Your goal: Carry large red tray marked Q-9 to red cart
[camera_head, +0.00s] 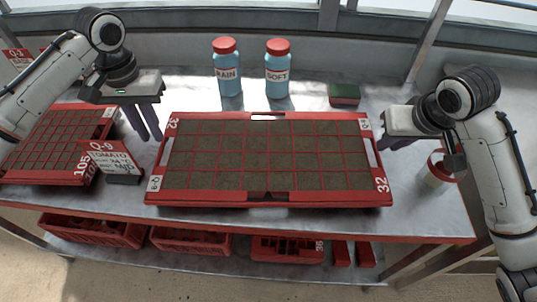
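The large red tray (268,198) lies flat on the grey bench in the middle, its grid of cells filled with brown soil. Its corner labels read 32 and what looks like Q-9. A sign card (112,158) reading Q-9 TOMATO stands left of it. My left gripper (149,124) is open and empty, fingers down, above the bench by the tray's upper left side, apart from it. My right gripper (397,144) is just beyond the tray's right side; its fingers are foreshortened and their gap is unclear. No red cart shows.
Another red tray (94,178), marked 105, lies at the left. Two blue bottles (228,85) (277,86) with red caps and a green-red sponge (344,95) stand behind. A white-red roll or cup (440,172) is at the right. Red crates (190,240) fill the shelf below.

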